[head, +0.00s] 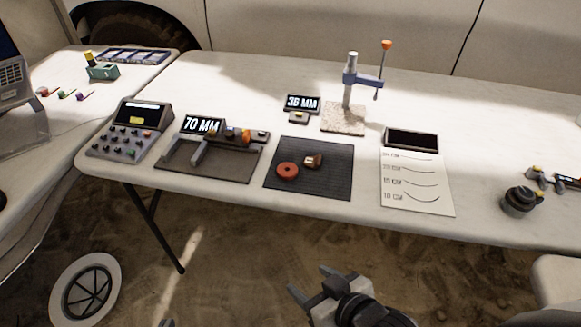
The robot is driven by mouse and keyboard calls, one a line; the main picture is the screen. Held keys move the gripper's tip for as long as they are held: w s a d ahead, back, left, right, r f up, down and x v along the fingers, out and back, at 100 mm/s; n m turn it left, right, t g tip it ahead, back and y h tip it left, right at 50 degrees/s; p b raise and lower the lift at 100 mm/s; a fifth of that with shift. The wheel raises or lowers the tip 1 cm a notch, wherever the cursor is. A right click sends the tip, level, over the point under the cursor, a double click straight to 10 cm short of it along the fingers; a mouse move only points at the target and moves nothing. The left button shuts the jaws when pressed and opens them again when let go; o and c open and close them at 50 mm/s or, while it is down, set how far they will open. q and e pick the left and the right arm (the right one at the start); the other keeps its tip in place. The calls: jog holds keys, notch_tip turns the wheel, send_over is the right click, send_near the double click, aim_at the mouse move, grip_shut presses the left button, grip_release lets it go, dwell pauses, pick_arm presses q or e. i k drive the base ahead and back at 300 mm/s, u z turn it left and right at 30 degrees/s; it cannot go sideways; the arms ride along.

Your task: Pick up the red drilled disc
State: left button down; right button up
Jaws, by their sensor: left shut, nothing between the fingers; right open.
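The red drilled disc (287,170) lies flat on a dark mat (335,185) on the table, its round hole facing up. A small brown block-like piece (313,161) lies on the same mat, just right of the disc and apart from it. My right gripper (312,283) is open and empty at the bottom middle, in front of the table and well short of the disc. Only a small grey tip of my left gripper (168,322) shows at the bottom edge, left of the right one; the rest is out of frame.
A measuring fixture (212,158) reading 70 MM stands left of the mat. Behind are a 36 MM display (302,103) and a stand with a lever (349,85). A printed chart (417,183) lies right of the mat. A black round object (518,201) stands farther right.

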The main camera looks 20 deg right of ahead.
aim_at(286, 171)
jog(key=u, duration=1.7)
jog(key=i, duration=1.1)
jog(key=z, duration=2.3)
